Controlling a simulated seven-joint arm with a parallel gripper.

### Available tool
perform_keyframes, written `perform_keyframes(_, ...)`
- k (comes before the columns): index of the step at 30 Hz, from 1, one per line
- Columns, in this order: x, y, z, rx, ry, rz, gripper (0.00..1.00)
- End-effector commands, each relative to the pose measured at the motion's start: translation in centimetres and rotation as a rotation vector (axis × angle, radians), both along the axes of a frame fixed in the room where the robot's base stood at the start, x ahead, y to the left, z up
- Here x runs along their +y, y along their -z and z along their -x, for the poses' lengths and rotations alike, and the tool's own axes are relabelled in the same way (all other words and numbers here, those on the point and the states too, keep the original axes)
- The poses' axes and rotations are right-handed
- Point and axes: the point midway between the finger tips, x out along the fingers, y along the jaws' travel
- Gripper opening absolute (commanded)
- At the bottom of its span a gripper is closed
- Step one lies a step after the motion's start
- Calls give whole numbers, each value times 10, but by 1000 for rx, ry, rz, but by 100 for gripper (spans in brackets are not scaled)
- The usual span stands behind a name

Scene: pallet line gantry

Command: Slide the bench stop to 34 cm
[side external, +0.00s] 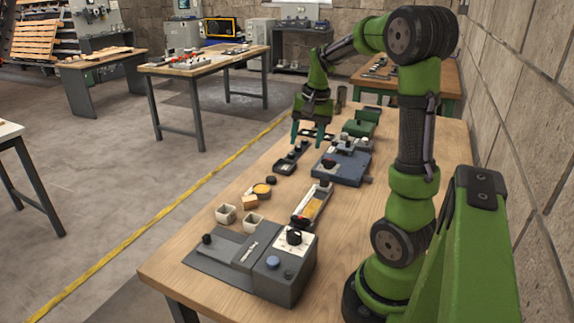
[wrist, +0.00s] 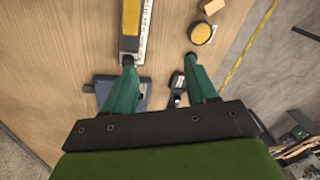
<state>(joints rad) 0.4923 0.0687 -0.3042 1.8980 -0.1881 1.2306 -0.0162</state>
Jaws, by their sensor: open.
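A long narrow rail with a yellow strip and a pale ruled scale (side external: 311,206) lies on the bench, and its upper part shows in the wrist view (wrist: 133,17). The scale's numbers are too small to read. My gripper (side external: 312,142) is open and empty, raised above the bench beyond the rail. In the wrist view (wrist: 160,59) the left fingertip overlaps the rail's end.
A blue-grey fixture (side external: 342,166) stands beyond the rail, with a dark narrow tray (side external: 285,166) to its left. A grey control box (side external: 283,270) stands nearest. A yellow-topped round tin (side external: 262,190), a wooden block (side external: 249,202) and small pale cups (side external: 226,214) lie left of the rail.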

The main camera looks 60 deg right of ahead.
Motion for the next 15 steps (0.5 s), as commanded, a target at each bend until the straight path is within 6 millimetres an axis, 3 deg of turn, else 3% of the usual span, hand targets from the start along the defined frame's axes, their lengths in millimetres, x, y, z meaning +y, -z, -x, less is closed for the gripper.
perform_keyframes(1,-30,6,8,50,75,-8,57)
perform_keyframes(3,-60,10,20,106,154,-18,57)
perform_keyframes(6,-88,8,30,159,231,-22,57)
perform_keyframes(10,-92,-6,30,169,255,-28,57)
perform_keyframes(15,-88,9,30,175,257,-44,57)
